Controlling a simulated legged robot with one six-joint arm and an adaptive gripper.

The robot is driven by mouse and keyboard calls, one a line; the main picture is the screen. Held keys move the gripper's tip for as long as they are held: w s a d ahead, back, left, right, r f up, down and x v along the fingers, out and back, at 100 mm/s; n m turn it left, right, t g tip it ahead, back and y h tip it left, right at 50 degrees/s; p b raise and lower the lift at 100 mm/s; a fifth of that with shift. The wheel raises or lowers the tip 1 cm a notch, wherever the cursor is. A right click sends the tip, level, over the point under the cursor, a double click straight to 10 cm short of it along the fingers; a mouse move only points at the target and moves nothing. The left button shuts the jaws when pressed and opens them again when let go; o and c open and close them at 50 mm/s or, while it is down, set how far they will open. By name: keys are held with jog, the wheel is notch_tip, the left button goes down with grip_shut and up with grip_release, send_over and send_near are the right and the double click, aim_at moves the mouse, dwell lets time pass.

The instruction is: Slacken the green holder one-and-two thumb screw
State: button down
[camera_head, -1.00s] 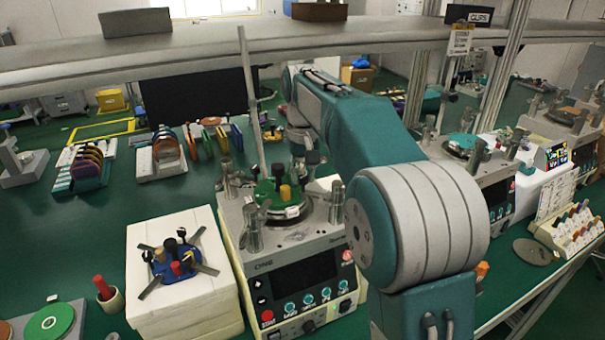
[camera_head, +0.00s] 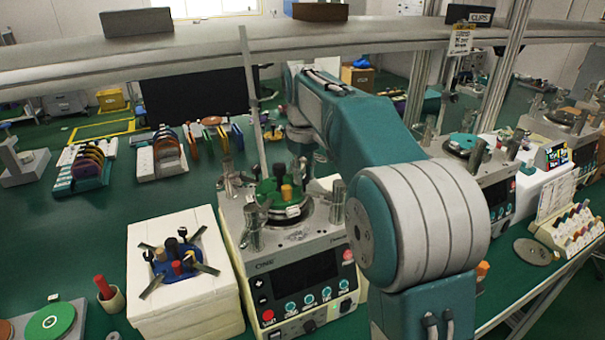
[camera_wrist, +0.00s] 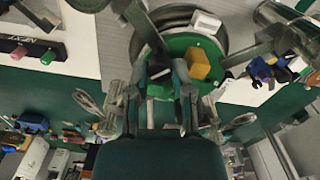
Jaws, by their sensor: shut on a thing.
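The green holder (camera_head: 266,187) sits on the lapping machine (camera_head: 300,262) in the middle of the head view, with an orange knob (camera_head: 286,192) and dark knobs standing up from it. In the wrist view the green holder (camera_wrist: 176,45) lies just beyond my gripper (camera_wrist: 160,78), with the orange knob (camera_wrist: 198,64) to the right of the fingers. My gripper is shut on a dark thumb screw (camera_wrist: 158,72) of the holder, mostly hidden between the fingers. Which numbers the screw bears cannot be read.
A blue holder (camera_head: 178,266) with several knobs stands on a white block (camera_head: 190,312) to the left. Metal posts (camera_head: 253,228) stand close around the green holder. A red-handled tool in a cup (camera_head: 108,293) and a green disc (camera_head: 50,322) are at the front left.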

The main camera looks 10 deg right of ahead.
aim_at(305, 176)
jog(key=shift+d+f, duration=0.1)
jog(key=shift+c, duration=2.4)
grip_release()
notch_tip(305, 176, up, 12)
